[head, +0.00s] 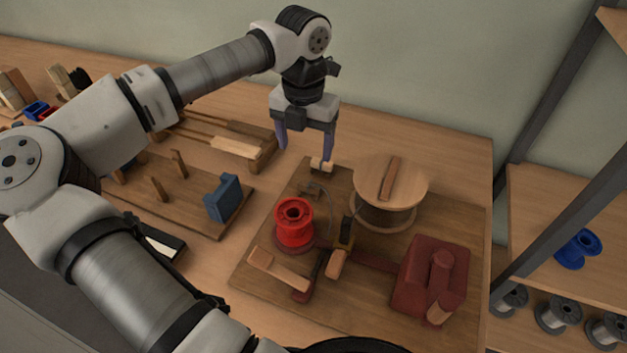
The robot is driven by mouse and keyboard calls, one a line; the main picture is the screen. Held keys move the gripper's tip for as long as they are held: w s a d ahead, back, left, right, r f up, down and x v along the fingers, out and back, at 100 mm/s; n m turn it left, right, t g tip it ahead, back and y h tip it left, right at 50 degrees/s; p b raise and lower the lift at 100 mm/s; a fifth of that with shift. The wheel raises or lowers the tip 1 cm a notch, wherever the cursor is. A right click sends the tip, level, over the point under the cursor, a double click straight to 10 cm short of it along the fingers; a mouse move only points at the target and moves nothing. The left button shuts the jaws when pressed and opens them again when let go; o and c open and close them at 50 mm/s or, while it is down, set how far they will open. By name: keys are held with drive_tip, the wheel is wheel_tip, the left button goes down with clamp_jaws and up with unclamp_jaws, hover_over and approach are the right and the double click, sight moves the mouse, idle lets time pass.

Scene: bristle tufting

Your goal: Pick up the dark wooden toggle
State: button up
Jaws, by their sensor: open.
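A dark brown wooden bar, which looks like the toggle (391,178), lies on the pale round top (415,185) of a drum-like stand on the wooden board. It points roughly from front to back in the picture. My gripper (305,146) hangs fingers down, open and empty, to the left of the round top and further back. Its two purple-grey fingers are apart and do not touch the toggle. A small pale wooden block (321,165) shows just below the right finger; I cannot tell whether they touch.
The board (345,310) also carries a red spool (293,222), a wooden-handled crank (278,268) and a dark red machine block (430,275). A blue block (223,198) and upright pegs stand on another board at left. A shelf with spools (577,248) is at right.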

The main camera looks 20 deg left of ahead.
hover_over(308, 186)
drive_tip(key=f, duration=0.5)
drive_tip(key=shift+w+a+p, duration=0.2)
drive_tip(key=shift+a+p, duration=0.05)
drive_tip(key=shift+p, duration=0.05)
drive_tip(key=shift+s+d+f+p, duration=0.15)
drive_tip(key=shift+f+p, duration=0.3)
drive_tip(key=shift+f, duration=0.95)
drive_tip(key=shift+d+f+p, duration=0.15)
drive_tip(key=shift+f+p, duration=0.25)
drive_tip(key=shift+f, duration=1)
drive_tip(key=shift+c, duration=0.3)
drive_tip(key=c, duration=1)
